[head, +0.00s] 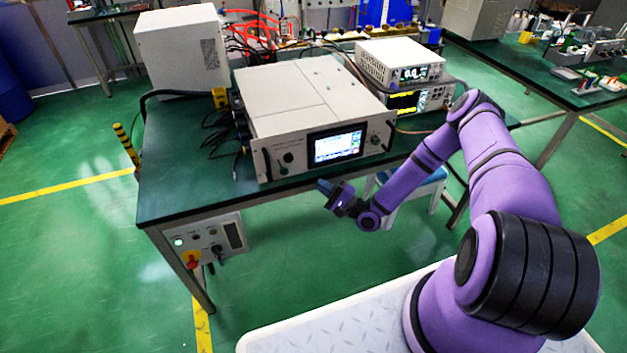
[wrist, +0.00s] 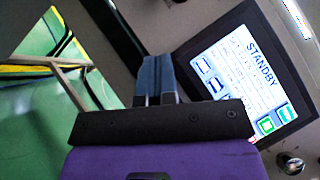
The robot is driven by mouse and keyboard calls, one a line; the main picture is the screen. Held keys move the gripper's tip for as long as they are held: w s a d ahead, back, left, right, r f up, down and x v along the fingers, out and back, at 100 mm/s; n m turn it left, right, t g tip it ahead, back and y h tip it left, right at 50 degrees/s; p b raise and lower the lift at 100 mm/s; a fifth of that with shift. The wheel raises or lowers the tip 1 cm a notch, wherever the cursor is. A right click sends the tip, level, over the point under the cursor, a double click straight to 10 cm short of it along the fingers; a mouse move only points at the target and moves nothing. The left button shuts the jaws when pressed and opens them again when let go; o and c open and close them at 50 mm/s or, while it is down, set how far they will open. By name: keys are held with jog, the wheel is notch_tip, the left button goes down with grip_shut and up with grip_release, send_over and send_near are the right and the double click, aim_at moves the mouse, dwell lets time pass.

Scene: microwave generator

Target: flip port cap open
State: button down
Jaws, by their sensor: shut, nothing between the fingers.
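The microwave generator (head: 300,100) is a light grey box on the green-topped table. Its lit screen (head: 338,146) also shows in the wrist view (wrist: 243,72), tilted and reading STANDBY. Small dark fittings (head: 287,157) sit on the front panel left of the screen; I cannot tell for certain which is the port cap or whether it is shut. My gripper (head: 322,186) is in front of and below the generator's front panel, near the table edge. In the wrist view its blue fingers (wrist: 155,72) are together and empty, left of the screen, hiding part of the panel.
The dark green table (head: 190,165) carries a white box (head: 182,50) at the back left and stacked instruments (head: 402,75) at the right. Black cables lie left of the generator. A control box (head: 210,242) hangs under the front edge. A stool (head: 412,188) stands behind my arm.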

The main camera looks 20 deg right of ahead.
jog(key=shift+v, duration=2.15)
jog(key=shift+s+d, duration=0.1)
